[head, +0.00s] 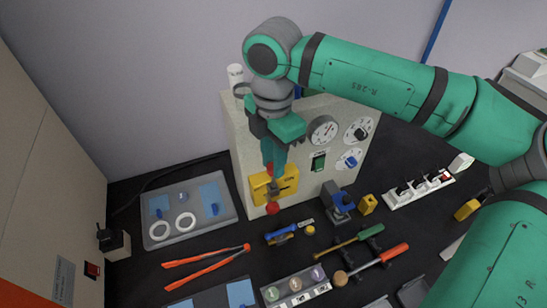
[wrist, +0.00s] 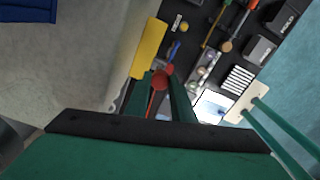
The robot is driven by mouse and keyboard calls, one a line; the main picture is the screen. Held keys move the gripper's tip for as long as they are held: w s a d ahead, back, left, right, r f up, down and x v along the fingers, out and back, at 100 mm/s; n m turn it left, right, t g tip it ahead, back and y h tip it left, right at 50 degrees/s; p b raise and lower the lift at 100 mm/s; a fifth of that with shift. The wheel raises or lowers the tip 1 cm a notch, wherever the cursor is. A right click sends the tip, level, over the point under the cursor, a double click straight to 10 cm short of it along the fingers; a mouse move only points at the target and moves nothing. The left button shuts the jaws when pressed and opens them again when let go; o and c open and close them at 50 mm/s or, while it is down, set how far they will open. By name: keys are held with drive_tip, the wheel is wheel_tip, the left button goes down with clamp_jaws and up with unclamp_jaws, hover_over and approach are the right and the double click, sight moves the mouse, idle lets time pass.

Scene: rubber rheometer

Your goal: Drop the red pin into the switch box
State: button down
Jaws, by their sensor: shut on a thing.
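My gripper (head: 273,166) points down in front of the upright panel and is shut on the red pin (head: 270,169), whose red part shows at the fingertips. In the wrist view the red pin (wrist: 160,80) is between the fingertips. The yellow switch box (head: 259,188) is on the panel's front, just behind and below the fingertips; it also shows in the wrist view (wrist: 150,47). A dark grey piece crosses the box's front, and a red ball (head: 272,208) shows at its lower edge. I cannot tell whether the pin touches the box.
The panel (head: 240,140) carries gauges (head: 323,129) and a green switch (head: 318,161). A grey tray (head: 165,232) with white rings is to the left.

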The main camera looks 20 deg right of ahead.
drive_tip(key=shift+f, duration=1.15)
drive_tip(key=c, duration=1.4)
unclamp_jaws()
drive_tip(key=shift+f, duration=0.1)
drive_tip(key=shift+c, duration=0.2)
drive_tip(key=shift+r, duration=2.5)
